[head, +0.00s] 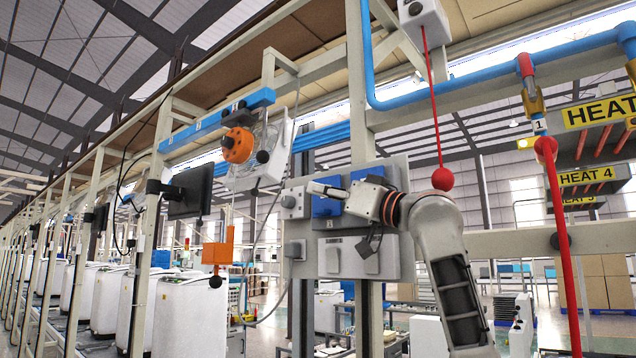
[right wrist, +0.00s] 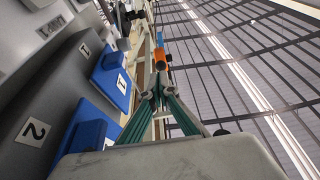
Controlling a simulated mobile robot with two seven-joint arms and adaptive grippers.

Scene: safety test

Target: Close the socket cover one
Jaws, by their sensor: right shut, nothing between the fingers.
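A grey socket panel (head: 345,250) is mounted on the frame in the middle of the head view. Blue socket cover one (head: 326,205) is on its upper left; it also shows in the right wrist view (right wrist: 108,72), beside a label "1". A second blue cover (right wrist: 85,132), beside a label "2", is nearer in that view; it also shows in the head view (head: 370,175). I cannot tell the covers' exact angles. My right gripper (head: 318,188) is in front of the panel, fingers pointing left across cover one. Its fingertips (right wrist: 160,85) are together and empty. Contact with the cover is unclear. My left gripper is out of view.
A red ball on a cord (head: 442,179) hangs just right of the panel. A red hanging bar (head: 562,250) is farther right.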

